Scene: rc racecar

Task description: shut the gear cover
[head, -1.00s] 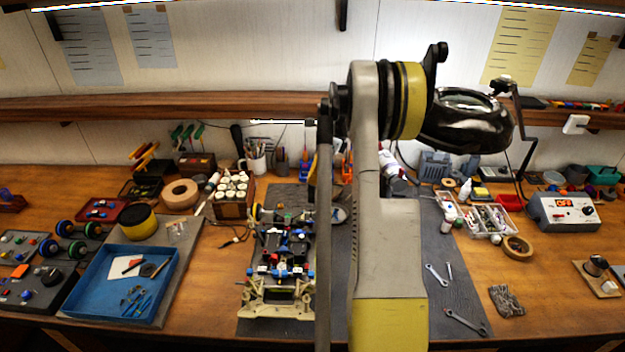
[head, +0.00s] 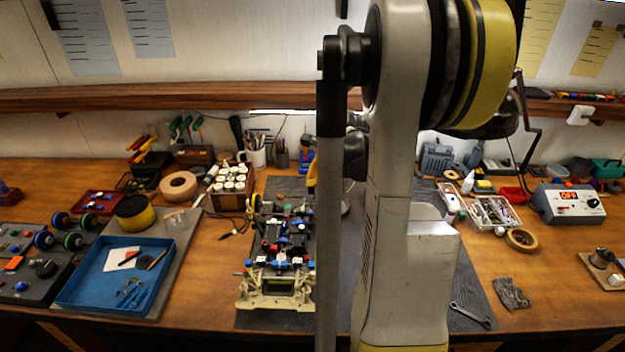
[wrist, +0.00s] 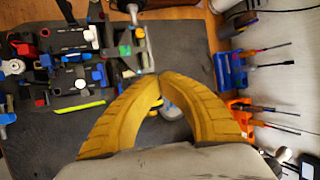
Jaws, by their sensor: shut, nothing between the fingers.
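The RC car chassis (head: 278,262) stands on the dark mat, left of my arm in the head view. Its far right part is hidden behind my arm. In the wrist view the chassis (wrist: 75,65) fills the upper left, with red, blue, white and green parts. I cannot tell which part is the gear cover or how it stands. My gripper (wrist: 157,76) has its yellow fingertips together and empty, beside the chassis end at its right. A pale rounded object (wrist: 171,109) shows between the fingers, partly hidden. I cannot judge the gap between fingertips and chassis.
In the wrist view, a blue holder (wrist: 231,70) and an orange holder (wrist: 240,112) with screwdrivers stand right of the gripper. In the head view, a blue tray (head: 72,298) lies left of the car. A wrench (head: 470,315) lies on the mat at right.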

